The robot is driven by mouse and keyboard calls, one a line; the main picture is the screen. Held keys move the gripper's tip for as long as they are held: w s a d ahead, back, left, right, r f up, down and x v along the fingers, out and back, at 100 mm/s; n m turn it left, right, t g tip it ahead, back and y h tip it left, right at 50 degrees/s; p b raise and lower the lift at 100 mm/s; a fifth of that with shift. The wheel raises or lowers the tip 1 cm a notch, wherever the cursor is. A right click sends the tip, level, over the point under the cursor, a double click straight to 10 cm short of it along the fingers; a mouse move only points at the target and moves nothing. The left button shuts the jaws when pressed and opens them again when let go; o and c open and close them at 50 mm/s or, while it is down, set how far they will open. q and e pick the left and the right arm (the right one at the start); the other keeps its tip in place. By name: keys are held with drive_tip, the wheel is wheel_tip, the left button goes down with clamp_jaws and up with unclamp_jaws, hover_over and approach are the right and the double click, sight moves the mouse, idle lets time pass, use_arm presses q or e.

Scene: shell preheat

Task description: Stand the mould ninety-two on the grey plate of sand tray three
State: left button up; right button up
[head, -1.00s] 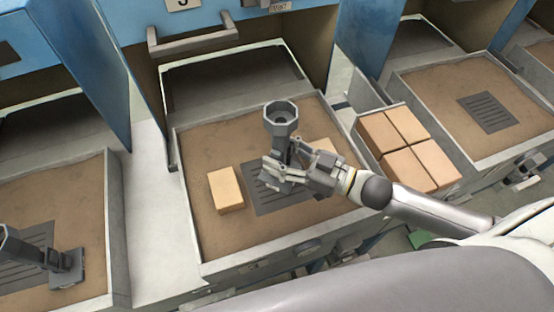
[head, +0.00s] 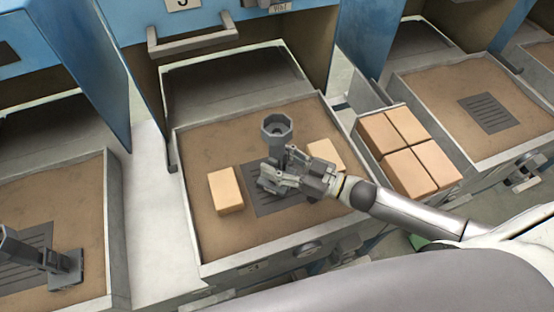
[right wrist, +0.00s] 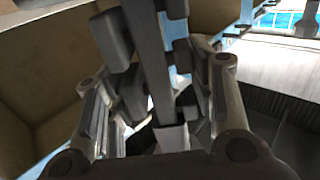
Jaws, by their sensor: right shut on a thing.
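The mould (head: 277,130) is dark grey with an eight-sided cup on top and looks about upright. My right gripper (head: 272,178) is shut on its stem, which also shows between the fingers in the right wrist view (right wrist: 150,65). They are over the grey slatted plate (head: 262,203) in the middle of sand tray three (head: 200,238). The gripper hides the mould's foot, so I cannot tell whether it touches the plate. My left gripper is not in view.
Tan bricks lie on the sand left (head: 226,190) and right (head: 326,155) of the plate. A box of bricks (head: 408,150) stands to the right. An empty plate (head: 490,112) shows in the right tray.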

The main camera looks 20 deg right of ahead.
sight(285, 164)
drive_tip(key=o, duration=1.4)
drive_tip(key=shift+c, duration=0.2)
drive_tip(key=shift+r, duration=0.2)
drive_tip(key=shift+s+d+f, duration=0.15)
drive_tip(key=shift+s+d, duration=0.1)
drive_tip(key=shift+d, duration=0.05)
drive_tip(key=shift+v, duration=3.4)
